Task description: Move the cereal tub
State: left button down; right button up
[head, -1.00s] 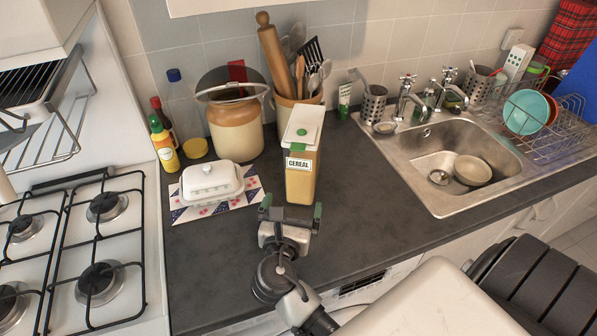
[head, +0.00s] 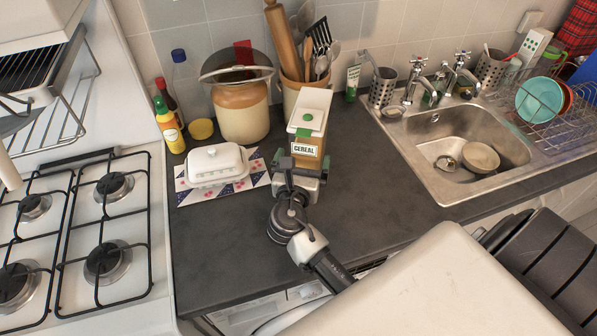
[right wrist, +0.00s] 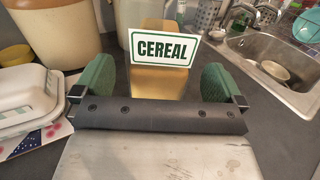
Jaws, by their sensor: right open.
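The cereal tub (head: 309,115) stands upright on the dark counter, with a white lid, a green button and a label reading CEREAL. My right gripper (head: 300,165) is open at the tub's near side, low in front of it. In the right wrist view the tub (right wrist: 158,83) lies between and just beyond the two green fingertips (right wrist: 160,80), with a gap on each side. In the head view the gripper hides the lower part of the tub. My left gripper is not in view.
A white butter dish (head: 215,164) on a patterned mat (head: 190,195) is close left of the gripper. A stoneware jar (head: 240,110) and a utensil crock (head: 292,97) stand behind. The sink (head: 440,185) is at the right. Counter between tub and sink is clear.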

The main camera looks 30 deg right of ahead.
jog(key=x, duration=0.4)
jog(key=shift+p, duration=0.35)
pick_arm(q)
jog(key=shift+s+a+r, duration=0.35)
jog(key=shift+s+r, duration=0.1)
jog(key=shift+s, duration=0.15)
pick_arm(e)
jog(key=shift+w+d, duration=0.2)
jog(key=c, duration=1.3)
jog(key=shift+o, duration=0.2)
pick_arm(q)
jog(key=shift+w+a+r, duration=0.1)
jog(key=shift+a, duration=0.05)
pick_arm(e)
jog(key=shift+w, duration=0.1)
